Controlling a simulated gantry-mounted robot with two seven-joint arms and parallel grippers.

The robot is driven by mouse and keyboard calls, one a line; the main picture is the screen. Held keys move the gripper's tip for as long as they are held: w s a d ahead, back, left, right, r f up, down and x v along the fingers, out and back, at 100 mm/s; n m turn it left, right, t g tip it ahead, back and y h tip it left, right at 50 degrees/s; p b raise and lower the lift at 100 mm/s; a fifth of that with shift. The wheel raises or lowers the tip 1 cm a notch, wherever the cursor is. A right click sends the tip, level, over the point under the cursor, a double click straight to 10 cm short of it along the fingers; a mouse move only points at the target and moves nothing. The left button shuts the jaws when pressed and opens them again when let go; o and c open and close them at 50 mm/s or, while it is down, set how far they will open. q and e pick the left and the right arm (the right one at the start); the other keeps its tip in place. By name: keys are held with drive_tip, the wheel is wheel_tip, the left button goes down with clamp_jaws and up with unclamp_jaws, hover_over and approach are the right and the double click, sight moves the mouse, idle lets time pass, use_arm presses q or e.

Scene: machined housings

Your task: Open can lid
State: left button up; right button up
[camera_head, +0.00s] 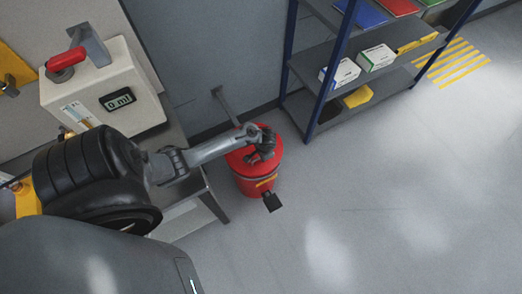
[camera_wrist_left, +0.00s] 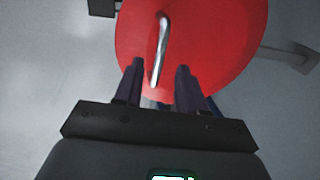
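The red can (camera_head: 254,186) stands on the floor beside a bench, with its round red lid (camera_head: 238,160) on top. In the left wrist view the lid (camera_wrist_left: 205,45) fills the upper middle, and a metal bar handle (camera_wrist_left: 163,40) runs across it. My left gripper (camera_head: 264,148) is over the lid in the head view and hides part of it. In the wrist view the left gripper (camera_wrist_left: 160,68) has its two dark fingers apart, with the handle's near end between them. Contact cannot be told. My right gripper is in neither view.
A black pedal-like piece (camera_head: 272,202) sticks out at the can's front. A metal bar (camera_head: 224,105) is behind it by the wall. A bench with a pale machine (camera_head: 110,70) is left, a blue-framed shelf (camera_head: 340,50) behind right. The floor (camera_head: 370,200) at right is clear.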

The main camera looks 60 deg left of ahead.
use_arm(q)
drive_tip(key=shift+a+f+b, duration=0.2)
drive_tip(key=shift+f+b, duration=0.2)
drive_tip(key=shift+f, duration=0.6)
drive_tip(key=shift+a+f+b, duration=0.2)
drive_tip(key=shift+f+b, duration=0.15)
drive_tip(key=shift+f, duration=0.65)
clamp_jaws()
